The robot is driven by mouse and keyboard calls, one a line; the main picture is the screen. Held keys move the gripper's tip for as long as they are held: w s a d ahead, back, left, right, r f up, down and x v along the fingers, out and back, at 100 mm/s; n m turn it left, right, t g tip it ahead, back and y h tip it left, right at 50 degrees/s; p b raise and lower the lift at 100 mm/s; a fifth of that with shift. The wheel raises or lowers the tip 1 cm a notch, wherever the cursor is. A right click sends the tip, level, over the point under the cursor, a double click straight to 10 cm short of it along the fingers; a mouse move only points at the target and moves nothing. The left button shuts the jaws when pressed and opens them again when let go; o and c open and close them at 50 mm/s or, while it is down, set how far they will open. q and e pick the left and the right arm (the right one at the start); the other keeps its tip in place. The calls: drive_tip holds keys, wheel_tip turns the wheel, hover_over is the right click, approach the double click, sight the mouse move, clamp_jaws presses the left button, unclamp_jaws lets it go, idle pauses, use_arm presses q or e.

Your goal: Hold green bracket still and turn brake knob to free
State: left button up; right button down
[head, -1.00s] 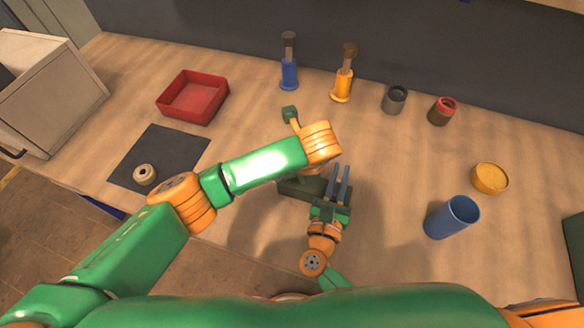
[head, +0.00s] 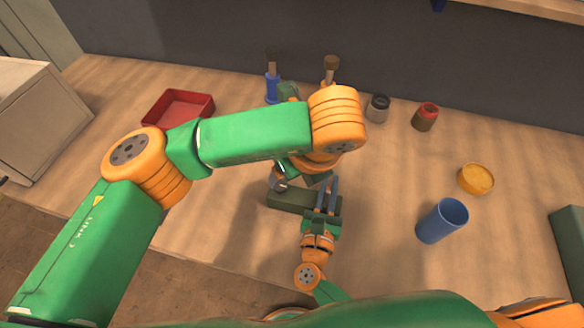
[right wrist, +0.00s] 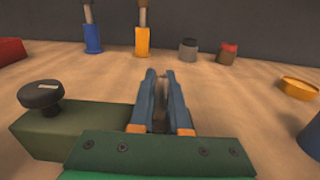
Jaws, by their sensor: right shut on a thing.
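The green bracket (head: 288,198) is a dark green block on the wooden table, seen below my left forearm in the head view. In the right wrist view the bracket (right wrist: 62,128) extends to the left of my right gripper (right wrist: 160,95). The black brake knob (right wrist: 42,97) stands on top of its left end, with a small pale mark. In the head view, my right gripper (head: 327,188) has its fingers over the bracket's right part and is shut on it. My left arm crosses above. Its fingers cannot be made out and are not seen at the knob in the wrist view.
A red tray (head: 178,107), a blue-based tool (head: 271,88), a yellow-based tool (right wrist: 142,42), a grey jar (head: 377,108) and a red-topped jar (head: 425,117) stand behind. A yellow dish (head: 476,179) and blue cup (head: 442,221) are right. Table between is clear.

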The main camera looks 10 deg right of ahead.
drive_tip(key=c, duration=0.8)
unclamp_jaws()
